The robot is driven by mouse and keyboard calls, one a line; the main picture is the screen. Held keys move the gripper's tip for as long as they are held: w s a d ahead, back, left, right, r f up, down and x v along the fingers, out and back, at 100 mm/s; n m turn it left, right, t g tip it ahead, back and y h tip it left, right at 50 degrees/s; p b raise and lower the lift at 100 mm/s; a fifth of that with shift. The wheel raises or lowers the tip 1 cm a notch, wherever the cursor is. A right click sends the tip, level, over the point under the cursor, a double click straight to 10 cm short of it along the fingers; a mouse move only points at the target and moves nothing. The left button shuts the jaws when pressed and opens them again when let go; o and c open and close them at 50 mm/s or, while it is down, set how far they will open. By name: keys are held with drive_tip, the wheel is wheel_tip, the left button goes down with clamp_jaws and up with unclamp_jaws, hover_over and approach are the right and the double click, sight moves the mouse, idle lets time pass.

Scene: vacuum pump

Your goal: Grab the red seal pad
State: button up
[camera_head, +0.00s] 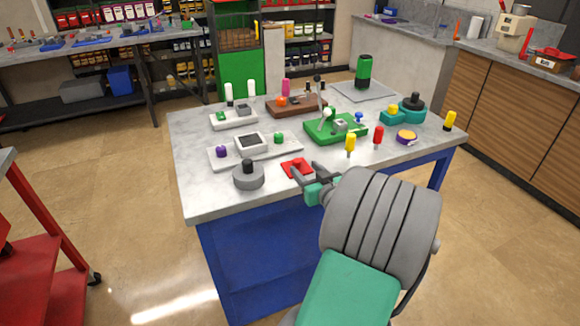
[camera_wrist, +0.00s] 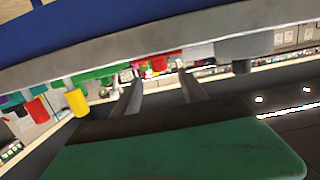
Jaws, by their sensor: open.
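The red seal pad (camera_head: 297,165) is a small flat red square lying on the grey tabletop near its front edge. My gripper (camera_head: 302,171) reaches in over that edge, with its two fingers apart and their tips right at the pad. In the wrist view the picture is turned over. There my gripper (camera_wrist: 158,74) is open, with a red patch that looks like the seal pad (camera_wrist: 158,62) just beyond and between the fingertips. I cannot tell whether the fingers touch the pad.
A grey round part with a black knob (camera_head: 248,175) stands left of the pad. A yellow-handled tool (camera_head: 350,143) and a red-handled tool (camera_head: 378,134) stand to the right. A green fixture (camera_head: 335,130) is behind. Bare tabletop (camera_head: 205,200) lies at front left.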

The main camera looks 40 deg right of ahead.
sight(298, 161)
drive_tip(key=p+x, duration=0.1)
drive_tip(key=x, duration=0.5)
drive_tip(key=shift+w+d+p, duration=0.1)
drive_tip(key=shift+w+p, duration=0.2)
drive_tip(key=shift+w, duration=0.05)
clamp_jaws()
